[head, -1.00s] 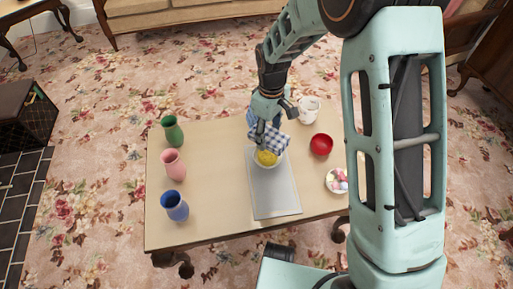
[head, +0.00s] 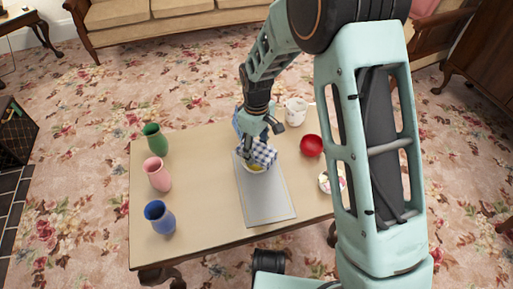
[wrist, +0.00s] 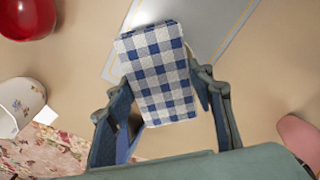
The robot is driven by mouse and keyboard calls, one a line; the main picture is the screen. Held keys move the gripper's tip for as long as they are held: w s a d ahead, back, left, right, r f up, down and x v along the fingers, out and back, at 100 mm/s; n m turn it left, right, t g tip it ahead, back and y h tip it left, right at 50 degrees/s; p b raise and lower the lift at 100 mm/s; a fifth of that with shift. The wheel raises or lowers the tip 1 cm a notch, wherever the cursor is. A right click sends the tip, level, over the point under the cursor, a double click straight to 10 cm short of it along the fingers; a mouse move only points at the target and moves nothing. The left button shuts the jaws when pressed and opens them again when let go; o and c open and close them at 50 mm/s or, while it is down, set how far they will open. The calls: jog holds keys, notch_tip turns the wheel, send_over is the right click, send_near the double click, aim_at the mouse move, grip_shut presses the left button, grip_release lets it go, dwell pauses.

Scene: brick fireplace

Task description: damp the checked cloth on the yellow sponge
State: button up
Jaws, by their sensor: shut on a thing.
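The blue-and-white checked cloth (head: 264,153) is held by my gripper (head: 250,142) over the middle of the table. In the wrist view the cloth (wrist: 158,72) is a folded pad between the fingers of my gripper (wrist: 163,100). The yellow sponge (head: 257,169) is in a pale bowl at the back end of a grey board. The cloth covers most of the sponge, and only a thin yellow strip shows in front. The wrist view does not show the sponge. I cannot tell whether cloth and sponge touch.
The grey board (head: 268,205) lies in front. Green (head: 154,139), pink (head: 157,174) and blue (head: 160,217) vases stand along the left. A red bowl (head: 312,146), a floral mug (head: 296,111) and a partly hidden dish (head: 326,183) are at right. The table's left-middle is clear.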

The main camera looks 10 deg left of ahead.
aim_at(256, 149)
jog(key=shift+f, duration=0.6)
dwell(1.7)
jog(key=shift+r+p, duration=2.5)
jog(key=shift+r, duration=1.1)
jog(key=d+r+m, duration=0.7)
jog(key=d+r, duration=0.2)
jog(key=d, duration=0.2)
jog(key=d+r+m, duration=0.6)
jog(key=d+r, duration=0.2)
jog(key=d, duration=0.4)
notch_tip(256, 149, up, 20)
jog(key=s+p, duration=0.1)
jog(key=p, duration=3)
jog(key=shift+s+a+r, duration=0.2)
jog(key=shift+s+r, duration=0.05)
jog(key=shift+s, duration=0.05)
